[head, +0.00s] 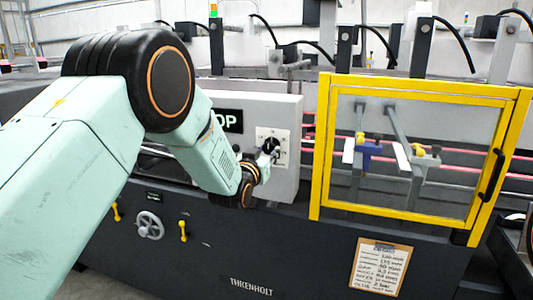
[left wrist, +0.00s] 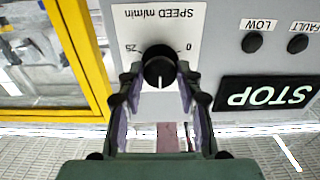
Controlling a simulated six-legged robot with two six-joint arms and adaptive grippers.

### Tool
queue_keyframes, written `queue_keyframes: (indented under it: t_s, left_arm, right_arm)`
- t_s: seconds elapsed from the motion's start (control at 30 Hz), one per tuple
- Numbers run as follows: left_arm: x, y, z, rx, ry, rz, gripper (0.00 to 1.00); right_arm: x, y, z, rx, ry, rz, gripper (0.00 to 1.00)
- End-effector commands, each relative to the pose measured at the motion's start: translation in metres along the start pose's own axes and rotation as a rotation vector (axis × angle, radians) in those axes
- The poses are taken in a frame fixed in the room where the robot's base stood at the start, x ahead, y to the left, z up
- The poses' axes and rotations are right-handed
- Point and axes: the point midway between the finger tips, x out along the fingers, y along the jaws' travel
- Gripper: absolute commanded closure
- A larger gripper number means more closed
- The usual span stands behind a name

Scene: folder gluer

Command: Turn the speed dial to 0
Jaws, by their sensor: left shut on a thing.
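The speed dial is a round black knob (left wrist: 160,67) on a light panel, upside down in the left wrist view. Its label "SPEED m/min" stands above it there, with 25 to its left and 0 to its right. The knob's white mark points down in that view, away from the label and between the two numbers. In the head view the dial plate (head: 284,146) is partly hidden by my left gripper (head: 268,153). My left gripper (left wrist: 159,88) is shut on the knob, one finger on each side. My right gripper is not in view.
A black STOP sign (left wrist: 266,94) and two dark round fittings marked LOW (left wrist: 252,42) and FAULT (left wrist: 298,43) are beside the dial. A yellow-framed clear guard (head: 322,150) stands close to the right of the panel. A handwheel (head: 149,226) is lower left.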

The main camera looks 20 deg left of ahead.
Motion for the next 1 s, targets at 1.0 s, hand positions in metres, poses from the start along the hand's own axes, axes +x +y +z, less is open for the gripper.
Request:
queue_keyframes:
  t_s: [1.0]
  left_arm:
    - [-0.0004,0.0013,0.0010,-0.556,-0.002,0.000,0.96]
  right_arm:
    - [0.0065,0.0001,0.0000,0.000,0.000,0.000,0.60]
